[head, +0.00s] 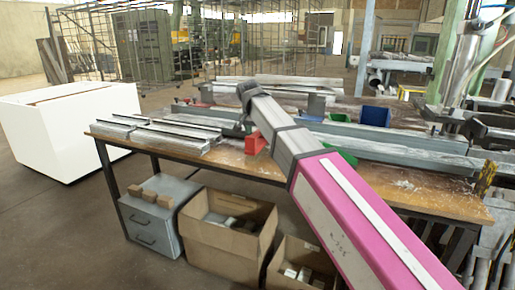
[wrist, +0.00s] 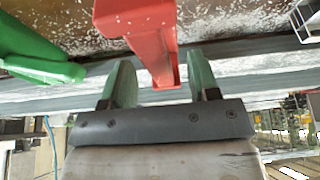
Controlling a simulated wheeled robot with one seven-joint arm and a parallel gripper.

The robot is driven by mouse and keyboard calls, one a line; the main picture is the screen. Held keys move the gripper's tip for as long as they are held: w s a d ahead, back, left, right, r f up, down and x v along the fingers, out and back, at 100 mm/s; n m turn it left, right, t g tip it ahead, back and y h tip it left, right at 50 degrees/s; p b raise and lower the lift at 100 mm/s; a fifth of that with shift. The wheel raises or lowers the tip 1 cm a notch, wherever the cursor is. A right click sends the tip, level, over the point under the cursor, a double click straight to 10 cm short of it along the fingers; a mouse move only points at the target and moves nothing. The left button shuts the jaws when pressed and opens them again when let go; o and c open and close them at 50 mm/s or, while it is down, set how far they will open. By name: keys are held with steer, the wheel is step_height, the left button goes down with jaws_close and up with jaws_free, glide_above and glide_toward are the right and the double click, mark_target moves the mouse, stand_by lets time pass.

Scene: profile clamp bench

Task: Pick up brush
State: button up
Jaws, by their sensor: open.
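I cannot make out a brush for certain in either view. In the wrist view my gripper (wrist: 160,62) is open, with a green finger on each side. A red block-like part (wrist: 146,38) shows between the fingers; I cannot tell whether it touches them. A red piece (head: 255,143) also shows on the workbench (head: 240,163) in the head view, beside my arm. My arm hides part of the bench there, and the gripper's fingers are not clear in that view.
A green object (wrist: 38,52) lies left of the gripper in the wrist view. Long metal profiles (head: 400,145) cross the bench, with shorter ones (head: 165,135) at its left. A blue bin (head: 375,116) stands behind. Cardboard boxes (head: 225,240) stand below the front edge.

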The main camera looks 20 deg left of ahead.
steer(key=shift+x, duration=1.95)
steer(key=shift+d+f, duration=0.1)
steer(key=c, duration=0.6)
